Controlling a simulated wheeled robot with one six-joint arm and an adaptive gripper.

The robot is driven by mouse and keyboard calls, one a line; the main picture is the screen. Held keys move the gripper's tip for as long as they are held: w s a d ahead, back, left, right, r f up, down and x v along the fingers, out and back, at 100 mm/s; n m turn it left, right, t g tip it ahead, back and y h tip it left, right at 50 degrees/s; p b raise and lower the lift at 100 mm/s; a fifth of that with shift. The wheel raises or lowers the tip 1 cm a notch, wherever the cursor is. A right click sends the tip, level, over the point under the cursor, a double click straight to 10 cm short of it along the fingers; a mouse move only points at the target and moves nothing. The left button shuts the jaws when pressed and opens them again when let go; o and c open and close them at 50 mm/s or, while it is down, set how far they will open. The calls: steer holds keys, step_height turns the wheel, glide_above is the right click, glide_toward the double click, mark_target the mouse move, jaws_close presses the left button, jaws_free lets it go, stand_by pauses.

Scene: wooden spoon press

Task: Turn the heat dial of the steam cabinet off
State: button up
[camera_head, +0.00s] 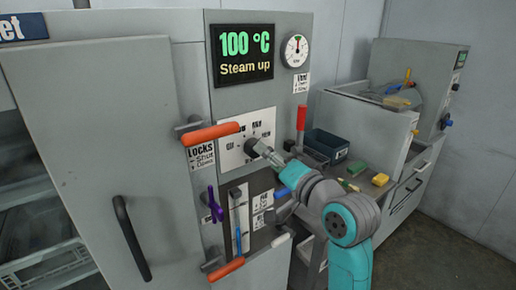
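The steam cabinet (95,120) is a grey cabinet with its large door at the left. Its display (243,55) reads 100 °C and "Steam up". Below the display is a white marked plate (263,122), which appears to be the heat dial's plate. My gripper (255,149) reaches in from the lower right and its tip is right at the plate. The dial knob and its pointer are mostly hidden there, so its setting cannot be read. The fingers are too small and covered to show whether they are open or touching the knob.
Orange-handled lock levers (211,134) (226,269) stick out left of the plate. A purple handle (214,204), a round gauge (294,50) and a red upright handle (301,117) are near. A dark bin (326,144) and a workbench with blocks stand at right.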

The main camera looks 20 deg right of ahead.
mark_target(257, 157)
steer(key=x, duration=0.6)
steer(key=c, duration=1.2)
steer(key=shift+o, duration=0.2)
